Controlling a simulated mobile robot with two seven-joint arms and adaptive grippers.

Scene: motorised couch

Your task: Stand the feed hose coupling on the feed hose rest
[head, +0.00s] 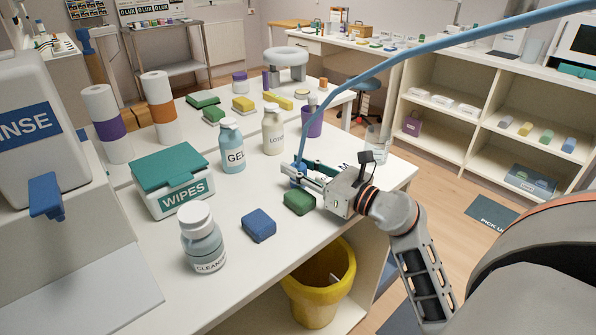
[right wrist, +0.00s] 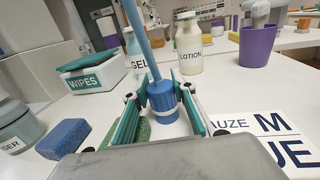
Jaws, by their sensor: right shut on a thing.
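The feed hose coupling (right wrist: 163,97) is a ribbed blue cylinder. It stands roughly upright between the fingers of my right gripper (right wrist: 160,110), which is shut on it. The blue hose (head: 304,125) rises from its top and arcs away to the upper right in the head view. In the head view my right gripper (head: 304,172) is low over the white table, hiding much of the coupling. A pale round edge shows under the coupling in the right wrist view; I cannot tell whether it is the feed hose rest or whether they touch. My left gripper is out of view.
Near my right gripper are a green sponge (head: 299,202), a blue sponge (head: 258,225), a gel bottle (head: 232,147), a lotion bottle (head: 272,130) and a purple cup (head: 313,122). A wipes box (head: 172,180) stands left. A yellow bin (head: 318,290) is below the edge.

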